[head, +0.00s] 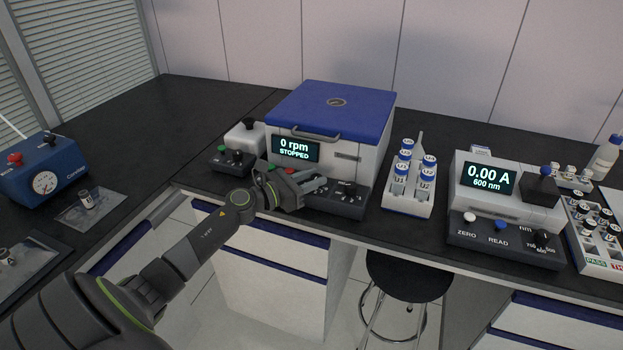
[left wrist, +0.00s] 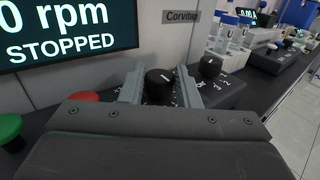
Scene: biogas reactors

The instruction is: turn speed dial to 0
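The centrifuge (head: 330,120) is a white box with a blue lid, shut; its display (head: 294,149) reads "0 rpm STOPPED". On its front panel, a black dial with a white pointer mark (left wrist: 160,84) shows in the left wrist view, over a printed scale. A second black dial (left wrist: 210,65) is to its right. I cannot read which one is labelled speed. My left gripper (head: 316,183) is at the panel, its fingers (left wrist: 160,88) on either side of the first dial. They look apart, with small gaps beside the dial; contact is not clear. My right gripper is out of view.
A green button (left wrist: 10,128) and a red button (left wrist: 84,96) sit left of the dials. A white rack of blue-capped tubes (head: 409,190) stands to the right, then a photometer (head: 505,205) reading "0.00 A". A blue gauge unit (head: 42,178) is far left. A stool (head: 408,275) stands below.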

